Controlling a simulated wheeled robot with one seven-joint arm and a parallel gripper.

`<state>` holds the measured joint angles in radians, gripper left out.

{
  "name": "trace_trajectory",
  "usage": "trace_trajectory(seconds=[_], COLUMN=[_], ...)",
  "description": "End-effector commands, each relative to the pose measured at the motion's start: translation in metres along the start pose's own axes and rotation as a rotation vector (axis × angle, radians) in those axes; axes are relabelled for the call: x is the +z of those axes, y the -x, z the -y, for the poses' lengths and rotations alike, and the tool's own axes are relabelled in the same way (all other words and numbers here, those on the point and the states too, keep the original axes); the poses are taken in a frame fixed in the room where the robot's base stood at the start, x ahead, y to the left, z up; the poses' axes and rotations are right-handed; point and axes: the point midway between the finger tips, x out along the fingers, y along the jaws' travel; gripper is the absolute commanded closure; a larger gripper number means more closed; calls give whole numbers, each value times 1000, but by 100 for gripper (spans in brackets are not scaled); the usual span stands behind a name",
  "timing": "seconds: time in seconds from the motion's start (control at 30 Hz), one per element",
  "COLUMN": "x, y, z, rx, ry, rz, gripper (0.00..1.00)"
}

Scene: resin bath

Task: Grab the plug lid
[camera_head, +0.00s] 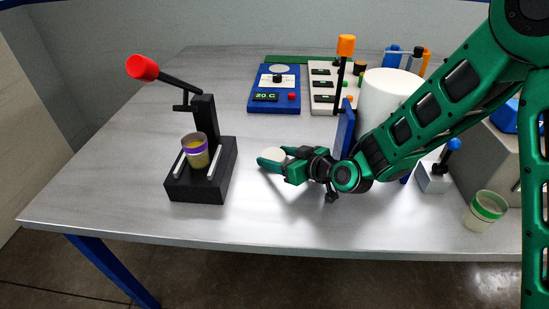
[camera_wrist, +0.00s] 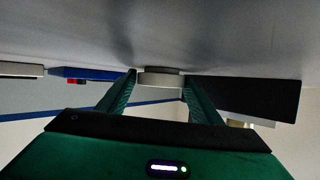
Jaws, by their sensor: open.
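The plug lid, a pale round disc (camera_head: 272,154), lies on the grey table near the middle in the head view, partly hidden by my fingers. In the wrist view, which looks upside down, the lid (camera_wrist: 160,80) sits between my two green fingers, at the table surface. My gripper (camera_head: 265,160) is open and low over the table, with one finger on each side of the lid. Its fingertips also show in the wrist view (camera_wrist: 160,74). I cannot tell whether either finger touches the lid.
A black press (camera_head: 187,184) with a red-knobbed lever holds a purple-banded cup (camera_head: 197,158) left of my gripper. A blue device (camera_head: 262,103) reading 20 C stands behind. A white cylinder (camera_head: 385,95) and a green-banded cup (camera_head: 484,213) are to the right. The front table is clear.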

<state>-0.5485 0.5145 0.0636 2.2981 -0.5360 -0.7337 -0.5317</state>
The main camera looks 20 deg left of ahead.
Motion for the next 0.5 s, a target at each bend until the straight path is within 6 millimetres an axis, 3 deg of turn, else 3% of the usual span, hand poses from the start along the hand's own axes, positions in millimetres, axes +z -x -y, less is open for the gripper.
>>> trace_trajectory(seconds=[0.03, 0.13, 0.5], x=[0, 0, -2], y=[0, 0, 1], z=[0, 0, 0], rx=[0, 0, 0], ry=[0, 0, 0], rz=[0, 0, 0], gripper=[45, 66, 66])
